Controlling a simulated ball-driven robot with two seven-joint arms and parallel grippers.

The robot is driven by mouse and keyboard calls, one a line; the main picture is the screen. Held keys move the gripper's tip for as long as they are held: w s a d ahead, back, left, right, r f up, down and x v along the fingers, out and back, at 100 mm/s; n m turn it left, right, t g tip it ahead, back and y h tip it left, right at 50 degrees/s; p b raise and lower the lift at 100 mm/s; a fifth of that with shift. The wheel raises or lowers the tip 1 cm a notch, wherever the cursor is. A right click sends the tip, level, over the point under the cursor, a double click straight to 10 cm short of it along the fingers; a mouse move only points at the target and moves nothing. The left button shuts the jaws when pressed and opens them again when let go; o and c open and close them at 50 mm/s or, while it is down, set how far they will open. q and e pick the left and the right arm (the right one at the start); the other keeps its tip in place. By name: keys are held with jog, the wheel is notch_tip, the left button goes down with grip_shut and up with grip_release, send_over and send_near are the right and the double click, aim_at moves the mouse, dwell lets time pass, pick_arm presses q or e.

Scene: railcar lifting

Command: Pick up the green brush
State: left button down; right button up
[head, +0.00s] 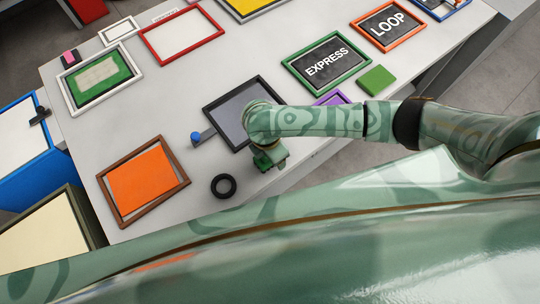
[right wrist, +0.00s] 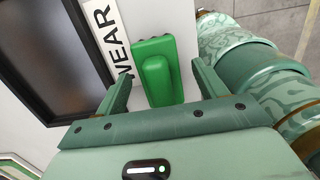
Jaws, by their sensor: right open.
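The green brush (right wrist: 158,72) lies on the light table top beside a white strip with black lettering in the right wrist view. It is a bright green block with a raised rounded grip. My right gripper (right wrist: 160,78) is open, with one finger on each side of the brush and visible gaps to both. In the head view my right gripper (head: 271,158) points down near the table's front edge and largely hides the brush. My left gripper is not in view.
A dark framed panel (head: 235,113) lies close beside my right gripper. A black ring (head: 223,186), a blue-knobbed item (head: 196,138) and an orange panel in a brown frame (head: 143,180) lie to the left. A green block (head: 376,79) and framed signs lie to the right.

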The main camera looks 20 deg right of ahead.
jog(key=shift+f, duration=0.8)
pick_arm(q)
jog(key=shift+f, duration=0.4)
pick_arm(e)
jog(key=shift+r, duration=0.1)
jog(key=c, duration=1.1)
jog(key=shift+c, duration=0.2)
